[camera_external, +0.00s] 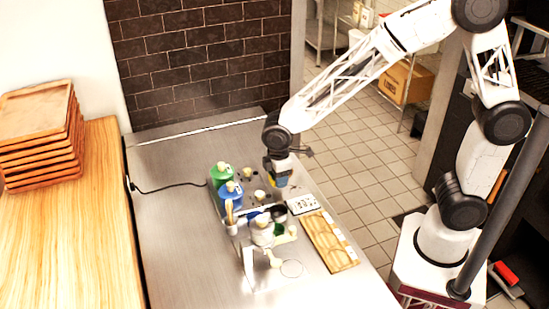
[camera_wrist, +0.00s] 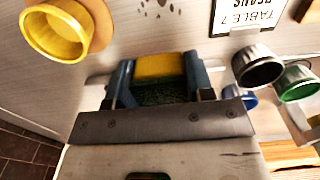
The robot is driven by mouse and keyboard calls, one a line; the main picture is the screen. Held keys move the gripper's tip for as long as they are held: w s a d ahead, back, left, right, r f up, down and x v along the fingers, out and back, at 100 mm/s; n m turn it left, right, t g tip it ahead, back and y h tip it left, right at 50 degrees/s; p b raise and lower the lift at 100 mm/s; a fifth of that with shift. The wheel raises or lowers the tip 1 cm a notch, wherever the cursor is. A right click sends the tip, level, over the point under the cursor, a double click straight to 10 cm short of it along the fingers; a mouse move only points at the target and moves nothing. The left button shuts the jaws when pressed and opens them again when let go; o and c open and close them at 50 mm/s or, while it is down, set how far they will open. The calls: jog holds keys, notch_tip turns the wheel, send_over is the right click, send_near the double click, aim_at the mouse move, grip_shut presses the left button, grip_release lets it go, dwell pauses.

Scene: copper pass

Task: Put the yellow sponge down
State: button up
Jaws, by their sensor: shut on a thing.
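My gripper (camera_wrist: 158,82) is shut on the yellow sponge (camera_wrist: 160,66), which has a dark green scouring layer. The sponge sits between the two blue fingers in the wrist view. In the external view my gripper (camera_external: 280,178) is over the steel counter (camera_external: 180,240), near its right edge by the floor. The sponge is small there and mostly hidden by the gripper. I cannot tell whether the sponge touches the counter.
A yellow cup-like thing (camera_wrist: 55,32), a dark cup (camera_wrist: 257,66), a green-rimmed cup (camera_wrist: 297,82) and a "TABLE 7" card (camera_wrist: 247,16) surround the gripper. Green (camera_external: 221,175) and blue (camera_external: 232,193) bottles stand left; a wooden board (camera_external: 327,242) lies nearer.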

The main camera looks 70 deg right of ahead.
jog(key=shift+f, duration=1.7)
jog(key=shift+f, duration=0.15)
jog(key=o, duration=1)
jog(key=shift+r, duration=6.15)
jog(key=shift+s+r, duration=0.1)
